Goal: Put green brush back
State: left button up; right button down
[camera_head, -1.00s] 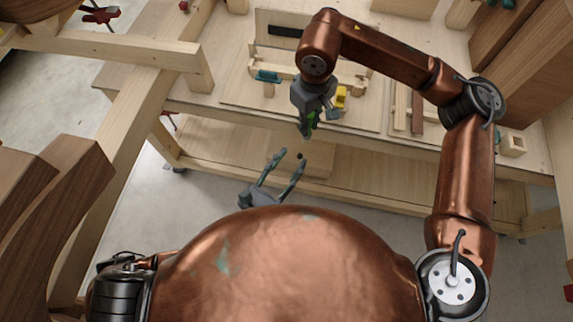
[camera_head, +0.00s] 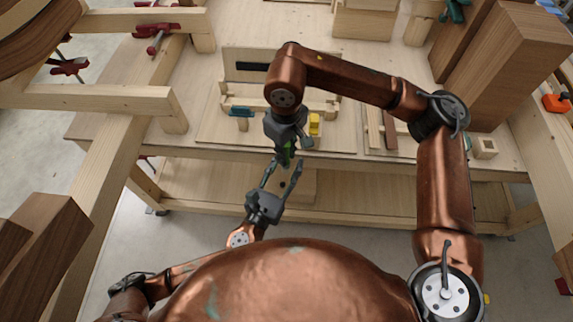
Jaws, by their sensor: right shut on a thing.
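The green brush (camera_head: 289,151) shows as a small green patch at the tip of my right gripper (camera_head: 285,154), which is shut on it and points down at the front edge of the workbench. Most of the brush is hidden by the fingers. My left gripper (camera_head: 284,165) is open and empty, fingers pointing up, just below the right gripper. I cannot tell whether its fingertips touch the brush. A wooden rack (camera_head: 232,99) on the bench stands behind the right gripper, partly hidden by my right arm.
A blue item (camera_head: 241,111) and a yellow item (camera_head: 314,125) are at the rack. A small square wooden box (camera_head: 484,147) stands at the bench's right. Wooden beams (camera_head: 90,98) stand at the left and dark wooden blocks (camera_head: 512,65) at the right. A lower shelf (camera_head: 380,197) lies under the bench.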

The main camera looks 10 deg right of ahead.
pick_arm(q)
jog(key=shift+s+d, duration=0.1)
grip_shut()
pick_arm(e)
jog(key=c, duration=1.8)
grip_release()
jog(key=shift+o, duration=0.2)
